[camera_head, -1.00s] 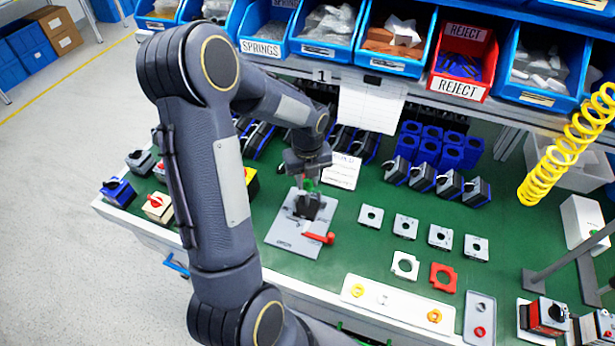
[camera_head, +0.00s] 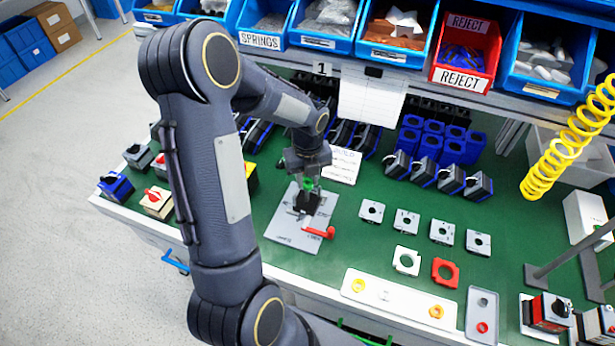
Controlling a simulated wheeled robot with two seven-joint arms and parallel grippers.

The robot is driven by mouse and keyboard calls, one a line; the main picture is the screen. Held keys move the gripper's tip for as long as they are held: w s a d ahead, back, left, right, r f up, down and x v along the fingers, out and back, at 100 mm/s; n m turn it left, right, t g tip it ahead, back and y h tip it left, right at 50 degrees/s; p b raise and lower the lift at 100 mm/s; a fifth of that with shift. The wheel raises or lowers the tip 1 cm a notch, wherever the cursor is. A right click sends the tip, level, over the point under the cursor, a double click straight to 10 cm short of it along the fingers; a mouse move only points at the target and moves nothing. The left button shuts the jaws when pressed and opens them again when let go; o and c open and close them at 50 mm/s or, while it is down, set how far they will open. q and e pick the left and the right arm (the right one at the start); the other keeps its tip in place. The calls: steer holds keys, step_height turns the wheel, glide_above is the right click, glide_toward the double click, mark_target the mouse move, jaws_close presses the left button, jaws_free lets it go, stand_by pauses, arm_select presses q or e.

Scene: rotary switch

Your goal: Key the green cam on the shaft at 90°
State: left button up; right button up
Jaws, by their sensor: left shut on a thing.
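The green cam (camera_head: 308,184) shows as a small green piece between the fingertips of my left gripper (camera_head: 308,180). My left gripper points down and is shut on the cam, right above a black block (camera_head: 307,202). The block stands on a grey plate (camera_head: 290,232) with a red-handled lever (camera_head: 321,232) at its front right. The shaft cannot be made out, so I cannot tell whether the cam touches it or at what angle the cam sits. My right gripper is not in view.
A white tray (camera_head: 397,302) with yellow and orange rings lies at the bench's front edge. Small grey square plates (camera_head: 406,222) stand in a row to the right. A white card (camera_head: 343,165) lies behind the fixture. Blue bins and a red reject bin (camera_head: 465,52) line the shelf above.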

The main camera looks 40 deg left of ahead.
arm_select(q)
steer(key=shift+f+b, duration=0.65)
steer(key=shift+f, duration=0.3)
steer(key=o, duration=1)
steer(key=shift+r, duration=0.2)
step_height(320, 180, up, 7)
steer(key=shift+r, duration=0.2)
steer(key=s+d+r+n+t+h, duration=0.1)
steer(key=s+d+n, duration=0.3)
steer(key=n, duration=0.5)
steer(key=s+d+r+n+t+h, duration=0.1)
steer(key=s+d+r+n, duration=0.3)
steer(key=s+n, duration=0.4)
steer(key=s+d+r+n+t+h, duration=0.1)
steer(key=s+d+r+n+t, duration=0.2)
steer(key=s+d+n, duration=0.3)
steer(key=shift+d+r+n+t+h, duration=0.1)
steer(key=shift+n+t+h, duration=0.1)
steer(key=shift+n, duration=0.75)
steer(key=shift+d+r+n+t+h, duration=0.1)
steer(key=shift+n+h, duration=0.1)
steer(key=shift+n, duration=0.75)
